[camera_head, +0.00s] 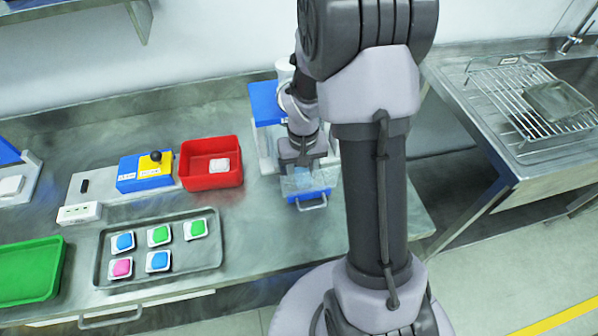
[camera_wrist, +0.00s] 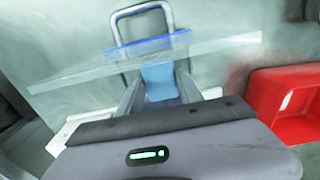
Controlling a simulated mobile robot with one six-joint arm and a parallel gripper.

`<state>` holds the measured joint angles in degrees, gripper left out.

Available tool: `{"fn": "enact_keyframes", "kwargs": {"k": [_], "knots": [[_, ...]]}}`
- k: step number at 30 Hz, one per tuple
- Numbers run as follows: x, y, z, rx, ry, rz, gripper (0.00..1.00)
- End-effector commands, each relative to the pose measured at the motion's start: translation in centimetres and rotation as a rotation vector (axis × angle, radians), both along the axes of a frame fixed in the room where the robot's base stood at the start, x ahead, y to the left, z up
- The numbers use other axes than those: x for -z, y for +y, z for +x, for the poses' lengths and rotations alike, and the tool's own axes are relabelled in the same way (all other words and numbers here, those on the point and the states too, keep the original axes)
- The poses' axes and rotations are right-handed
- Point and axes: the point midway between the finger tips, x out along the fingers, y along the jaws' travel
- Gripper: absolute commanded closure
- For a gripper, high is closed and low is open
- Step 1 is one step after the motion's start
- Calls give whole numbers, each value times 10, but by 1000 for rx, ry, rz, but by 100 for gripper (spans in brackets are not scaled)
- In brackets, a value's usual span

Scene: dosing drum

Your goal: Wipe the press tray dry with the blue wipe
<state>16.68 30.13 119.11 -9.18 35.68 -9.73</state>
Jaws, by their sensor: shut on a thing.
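The blue wipe (camera_wrist: 160,84) is between the two fingers of my gripper (camera_wrist: 158,86) in the wrist view, and my gripper is shut on it. The press (camera_head: 265,103) has a blue top and stands at the back of the bench in the head view. Its blue-fronted tray (camera_head: 312,193) with a metal handle lies just below my gripper (camera_head: 303,168). In the wrist view the tray's blue edge (camera_wrist: 150,47) and handle are just beyond the wipe, with a clear panel across them. I cannot tell whether the wipe touches the tray floor.
A red bin (camera_head: 211,177) holding a white piece stands left of the press. A blue and yellow control box (camera_head: 145,173), a metal tray (camera_head: 205,258) of several coloured pods and a green tray (camera_head: 30,270) lie further left. A sink with a wire rack (camera_head: 515,88) is at right.

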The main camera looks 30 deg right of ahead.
Motion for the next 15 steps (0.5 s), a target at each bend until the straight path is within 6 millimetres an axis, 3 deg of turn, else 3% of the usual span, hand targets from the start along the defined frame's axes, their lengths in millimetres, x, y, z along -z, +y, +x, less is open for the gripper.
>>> {"fn": "enact_keyframes", "kwargs": {"k": [8,15], "knots": [[-1,-21,-6,2,1,0,90],[0,-13,-4,-2,0,0,90]]}}
